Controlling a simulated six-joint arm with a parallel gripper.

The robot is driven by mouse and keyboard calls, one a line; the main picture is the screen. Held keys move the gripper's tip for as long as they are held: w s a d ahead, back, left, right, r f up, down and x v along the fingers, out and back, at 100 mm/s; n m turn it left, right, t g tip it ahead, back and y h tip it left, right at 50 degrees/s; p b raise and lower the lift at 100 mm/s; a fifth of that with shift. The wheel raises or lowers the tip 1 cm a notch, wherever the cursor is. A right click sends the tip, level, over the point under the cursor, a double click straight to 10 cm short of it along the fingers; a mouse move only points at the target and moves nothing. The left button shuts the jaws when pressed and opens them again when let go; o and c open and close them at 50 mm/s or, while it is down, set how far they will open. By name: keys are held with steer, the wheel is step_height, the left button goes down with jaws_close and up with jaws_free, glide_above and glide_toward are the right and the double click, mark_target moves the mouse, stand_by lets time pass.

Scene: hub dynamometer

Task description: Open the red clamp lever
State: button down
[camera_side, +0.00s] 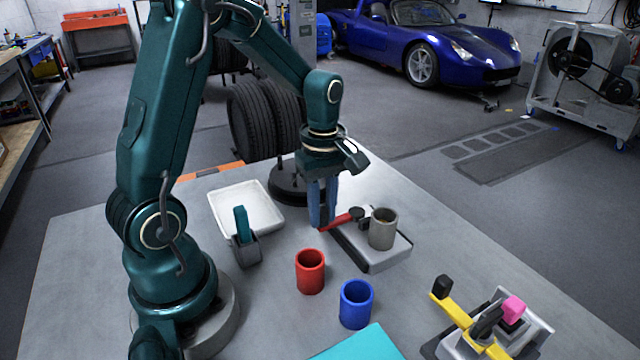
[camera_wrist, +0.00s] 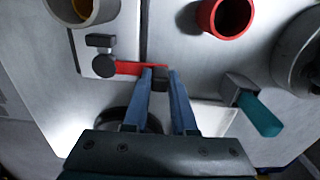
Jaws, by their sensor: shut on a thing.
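The red clamp lever (camera_side: 341,220) sticks out from a dark pivot on a low grey base block (camera_side: 378,259). In the wrist view the lever (camera_wrist: 130,68) runs sideways from a round black knob to my fingers. My gripper (camera_side: 324,222) points down, with its blue fingertips at the free end of the lever. In the wrist view my gripper (camera_wrist: 161,74) is shut on that end, which is partly hidden between the fingers. A dark block shows between the fingers too.
A grey cup (camera_side: 383,230) stands on the base block beside the lever. A red cup (camera_side: 310,272) and a blue cup (camera_side: 356,305) stand in front. A white tray (camera_side: 262,215) and a grey holder with a teal handle (camera_side: 243,245) lie left. A yellow-levered fixture (camera_side: 458,318) is front right.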

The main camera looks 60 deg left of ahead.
steer(key=shift+d, duration=0.1)
steer(key=c, duration=0.7)
jaws_free()
steer(key=shift+r, duration=0.1)
steer(key=shift+r, duration=2.5)
